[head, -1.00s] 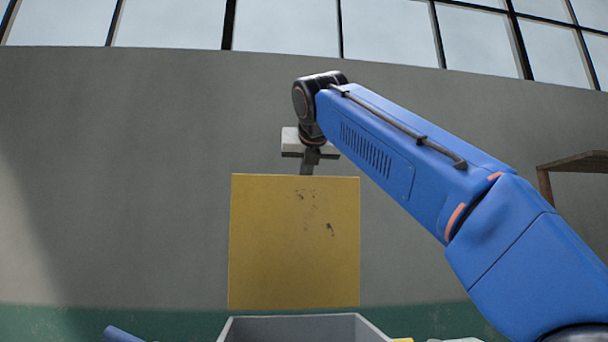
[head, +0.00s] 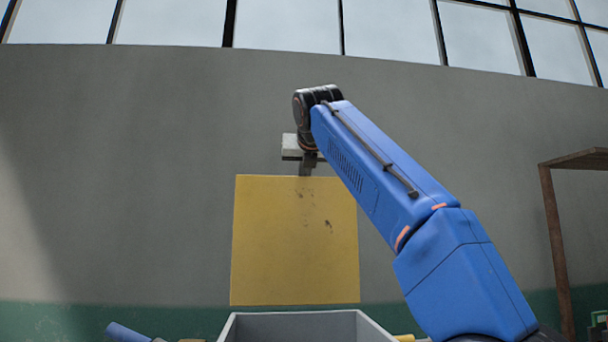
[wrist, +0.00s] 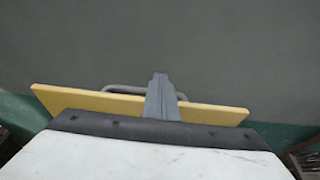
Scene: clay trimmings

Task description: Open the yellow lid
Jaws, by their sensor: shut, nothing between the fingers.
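The yellow lid (head: 295,245) stands raised, close to upright, above the rear of a grey bin (head: 305,326). Its broad face, with dark smudges, is toward the head camera. In the wrist view I see the lid's top edge (wrist: 75,99) and a grey bar handle (wrist: 124,89) on its far side. My gripper (head: 305,171) is shut with nothing in it, at the lid's top edge. In the wrist view its closed fingers (wrist: 160,82) reach across that edge beside the handle. I cannot tell whether they touch the lid. The bin's inside is mostly hidden.
A blue cylinder (head: 124,332) lies left of the bin, low in the head view. A brown frame (head: 556,220) stands at the right. A grey wall (head: 120,180) with windows above fills the background.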

